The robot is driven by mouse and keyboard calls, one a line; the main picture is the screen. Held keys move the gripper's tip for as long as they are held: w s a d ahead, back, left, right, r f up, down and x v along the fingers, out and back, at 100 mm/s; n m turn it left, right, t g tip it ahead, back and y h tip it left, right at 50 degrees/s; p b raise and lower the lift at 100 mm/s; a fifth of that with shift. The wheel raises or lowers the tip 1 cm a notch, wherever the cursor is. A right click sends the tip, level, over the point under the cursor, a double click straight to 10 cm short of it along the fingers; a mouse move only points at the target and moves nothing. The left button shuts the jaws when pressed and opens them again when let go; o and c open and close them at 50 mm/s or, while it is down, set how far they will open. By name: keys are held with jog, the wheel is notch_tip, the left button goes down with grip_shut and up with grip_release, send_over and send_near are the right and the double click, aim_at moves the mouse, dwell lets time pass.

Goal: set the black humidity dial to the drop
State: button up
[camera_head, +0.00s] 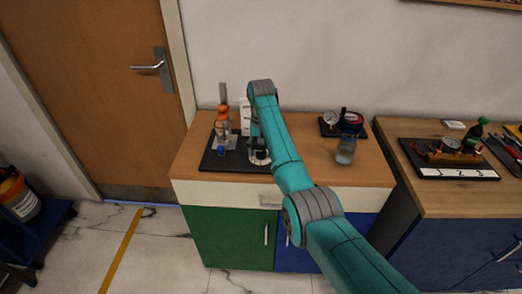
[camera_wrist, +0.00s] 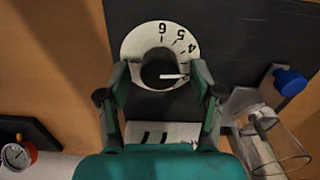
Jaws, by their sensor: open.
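In the wrist view a black round knob (camera_wrist: 158,74) with a white pointer line sits in a white ring scale (camera_wrist: 131,45) on a dark board. The pointer points right; 4, 5 and 6 show at the ring's upper right and top. I cannot make out a drop mark; the lower ring is hidden. My gripper (camera_wrist: 160,76) is open, with one finger on each side of the knob; I cannot tell whether they touch it. In the head view my arm hides most of the dial, and part of its white scale (camera_head: 259,158) shows below the gripper.
The dark board (camera_head: 220,163) lies on a wooden cabinet top (camera_head: 306,173). A glass jar (camera_head: 345,150) and a gauge (camera_head: 331,119) are to the right.

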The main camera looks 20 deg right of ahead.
jog(key=shift+f, duration=0.25)
jog(key=c, duration=1.1)
jog(key=shift+n, duration=2.5)
jog(key=shift+c, duration=0.2)
jog(key=o, duration=1.1)
jog(key=shift+o, duration=0.2)
